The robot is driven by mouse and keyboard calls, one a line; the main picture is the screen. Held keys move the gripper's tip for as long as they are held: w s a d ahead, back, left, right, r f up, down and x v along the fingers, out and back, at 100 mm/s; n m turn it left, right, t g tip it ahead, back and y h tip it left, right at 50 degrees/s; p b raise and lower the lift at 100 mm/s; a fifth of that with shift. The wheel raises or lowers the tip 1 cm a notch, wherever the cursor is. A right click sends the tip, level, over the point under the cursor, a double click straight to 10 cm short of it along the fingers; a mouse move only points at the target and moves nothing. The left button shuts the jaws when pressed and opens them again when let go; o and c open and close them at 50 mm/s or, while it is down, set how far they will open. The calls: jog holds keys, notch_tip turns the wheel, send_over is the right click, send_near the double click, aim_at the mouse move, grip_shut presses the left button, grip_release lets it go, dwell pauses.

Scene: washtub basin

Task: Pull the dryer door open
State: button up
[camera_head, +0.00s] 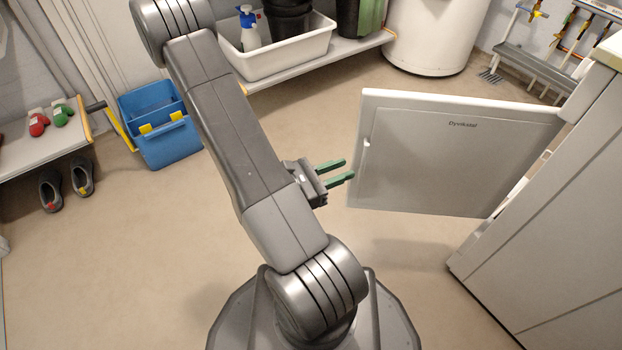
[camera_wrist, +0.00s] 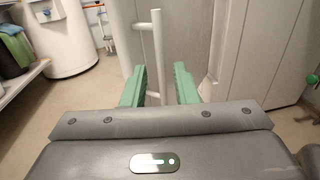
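The dryer door (camera_head: 455,160) is a pale panel with a dark label, standing swung out from the white dryer (camera_head: 560,235) at the right. My gripper (camera_head: 348,170) has two green fingers, apart and empty, just left of the door's free edge. In the wrist view a white upright bar handle (camera_wrist: 158,50) appears between the open fingers (camera_wrist: 159,84). I cannot tell whether a finger touches it. Only a small part of the handle (camera_head: 367,146) shows in the head view, near the door's free edge.
A low shelf (camera_head: 350,47) with a white tub (camera_head: 275,55) and a white cylindrical tank (camera_head: 435,35) stand at the back. A blue bucket (camera_head: 160,145), a bench (camera_head: 40,145) and dark shoes (camera_head: 66,185) are at left. Floor (camera_head: 400,270) below the door is clear.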

jog(key=p+v, duration=0.1)
jog(key=v, duration=0.6)
jog(key=shift+p, duration=0.4)
jog(key=shift+d, duration=0.2)
jog(key=b+x, duration=0.2)
jog(key=x, duration=0.7)
jog(key=shift+b, duration=0.3)
dwell(0.5)
jog(key=shift+w+d, duration=0.1)
jog(key=shift+w, duration=0.1)
